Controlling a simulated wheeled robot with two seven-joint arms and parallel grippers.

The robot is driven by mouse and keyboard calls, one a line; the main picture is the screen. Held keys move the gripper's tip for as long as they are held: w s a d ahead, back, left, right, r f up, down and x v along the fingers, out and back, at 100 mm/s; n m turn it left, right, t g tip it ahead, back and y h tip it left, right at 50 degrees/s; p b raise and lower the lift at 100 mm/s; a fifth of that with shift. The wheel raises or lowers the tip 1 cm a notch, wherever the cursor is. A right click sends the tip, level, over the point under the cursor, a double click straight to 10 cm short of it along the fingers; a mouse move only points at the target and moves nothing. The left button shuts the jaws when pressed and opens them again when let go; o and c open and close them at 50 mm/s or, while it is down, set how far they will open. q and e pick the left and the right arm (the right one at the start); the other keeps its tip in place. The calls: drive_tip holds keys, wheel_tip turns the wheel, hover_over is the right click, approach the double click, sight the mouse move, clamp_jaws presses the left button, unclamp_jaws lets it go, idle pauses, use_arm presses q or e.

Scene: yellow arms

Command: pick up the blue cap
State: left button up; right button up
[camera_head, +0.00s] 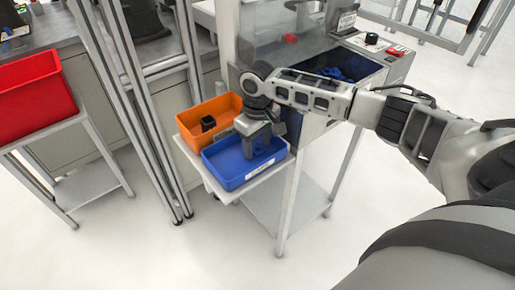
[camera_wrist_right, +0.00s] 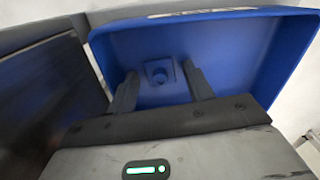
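The blue cap (camera_wrist_right: 159,71) is a small square piece with a round centre, lying on the floor of the blue bin (camera_wrist_right: 240,50) in the right wrist view. My right gripper (camera_wrist_right: 160,69) is open, with one dark finger on each side of the cap and a gap to it on both sides. In the head view my right gripper (camera_head: 262,146) points down into the blue bin (camera_head: 232,182) and hides the cap. My left gripper is not in view.
An orange bin (camera_head: 196,114) holding a black piece (camera_head: 208,124) stands directly behind the blue bin on the same white stand. A machine with a dark blue tray (camera_head: 355,68) is behind my right arm. A red bin (camera_head: 32,95) is at the far left.

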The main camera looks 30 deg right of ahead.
drive_tip(key=c, duration=0.7)
drive_tip(key=shift+c, duration=0.2)
drive_tip(key=shift+r, duration=0.2)
